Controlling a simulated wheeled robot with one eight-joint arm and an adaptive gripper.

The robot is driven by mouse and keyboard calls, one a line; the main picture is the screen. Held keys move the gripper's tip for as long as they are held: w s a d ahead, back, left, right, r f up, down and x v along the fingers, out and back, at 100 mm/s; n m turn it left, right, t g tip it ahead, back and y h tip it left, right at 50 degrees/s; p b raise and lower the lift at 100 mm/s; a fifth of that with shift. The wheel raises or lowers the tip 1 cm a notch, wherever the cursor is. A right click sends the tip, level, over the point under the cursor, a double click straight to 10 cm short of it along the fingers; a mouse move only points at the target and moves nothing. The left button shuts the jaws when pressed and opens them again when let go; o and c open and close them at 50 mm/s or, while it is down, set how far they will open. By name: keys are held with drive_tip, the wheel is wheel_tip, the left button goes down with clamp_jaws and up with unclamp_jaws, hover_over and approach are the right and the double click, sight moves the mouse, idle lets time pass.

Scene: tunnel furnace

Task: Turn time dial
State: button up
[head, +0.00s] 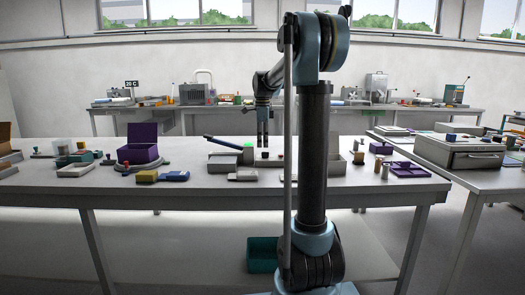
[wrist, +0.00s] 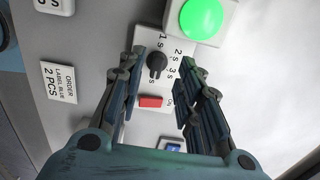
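The time dial (wrist: 157,65) is a small black knob on a white plate marked "1 s", "2 s", "3 s" and a further partly hidden mark. In the wrist view it lies beyond and between my fingertips, nearer the left one. My gripper (wrist: 160,75) is open, with its fingers apart and nothing between them; I cannot tell its exact height above the panel. In the head view my gripper (head: 264,140) points straight down over the table beside the device with the green button (head: 248,147). The dial is too small to make out there.
A large green button (wrist: 201,18) sits close beyond the dial. A red switch (wrist: 150,101) marked "ON" lies between my fingers, nearer my palm. A label (wrist: 59,83) reads "ORDER LABEL: BLUE 2 PCS". A purple box (head: 138,153) and other items stand on the table (head: 240,190).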

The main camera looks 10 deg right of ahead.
wheel_tip(320, 180, up, 7)
drive_tip(key=shift+r, duration=0.2)
idle(0.4)
drive_tip(key=s+d+f+n, duration=0.1)
drive_tip(key=s+f+n, duration=0.2)
drive_tip(key=s, duration=0.4)
drive_tip(key=s+f+n, duration=0.3)
drive_tip(key=s, duration=0.4)
drive_tip(key=s+d+f+n+t, duration=0.1)
drive_tip(key=s+f+n, duration=0.2)
drive_tip(key=s, duration=0.5)
drive_tip(key=shift+s+d+f+n, duration=0.1)
drive_tip(key=shift+d+f+n, duration=0.2)
drive_tip(key=shift+f+n, duration=0.1)
drive_tip(key=s+d+f+n+t, duration=0.1)
drive_tip(key=s+f+n, duration=0.8)
drive_tip(key=s+f, duration=0.8)
drive_tip(key=shift+s+d+f+n, duration=0.15)
drive_tip(key=shift+s+f+n, duration=0.15)
drive_tip(key=shift+f, duration=0.65)
drive_tip(key=shift+w+f, duration=0.2)
drive_tip(key=shift+w, duration=0.25)
